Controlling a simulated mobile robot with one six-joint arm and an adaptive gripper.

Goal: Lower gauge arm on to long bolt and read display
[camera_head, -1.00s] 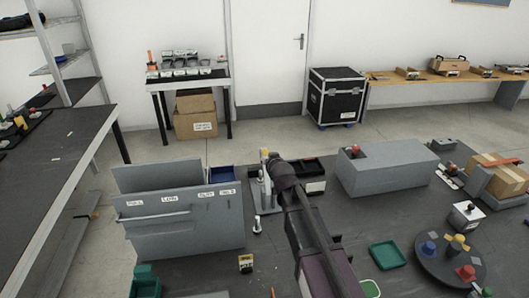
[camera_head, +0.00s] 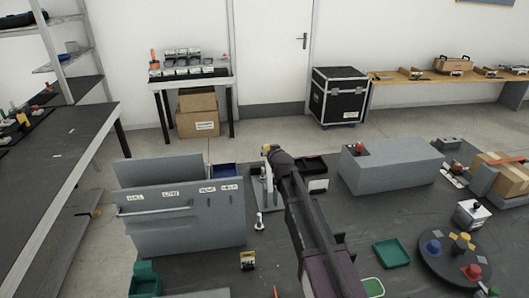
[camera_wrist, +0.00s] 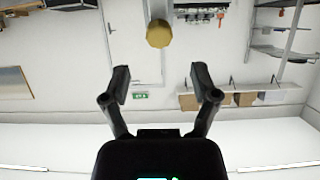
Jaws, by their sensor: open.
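The gauge stand (camera_head: 265,190), a grey base with an upright, stands in the middle of the dark bench in the head view, partly hidden by my arm. A yellow knob (camera_head: 266,149) shows at its top, by my gripper. In the wrist view a yellow-gold knob (camera_wrist: 159,33) lies beyond the fingertips, roughly in line with the gap and apart from both fingers. My gripper (camera_wrist: 160,75) is open and empty. A small pale upright piece (camera_head: 259,221), perhaps a bolt, stands in front of the stand. I cannot make out the gauge display.
A grey labelled file box (camera_head: 185,235) stands close left of the stand. A long grey block (camera_head: 392,168) is to the right, with a green tray (camera_head: 391,253) and a round turntable (camera_head: 452,262) nearer. Some bench is clear between the tray and block.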

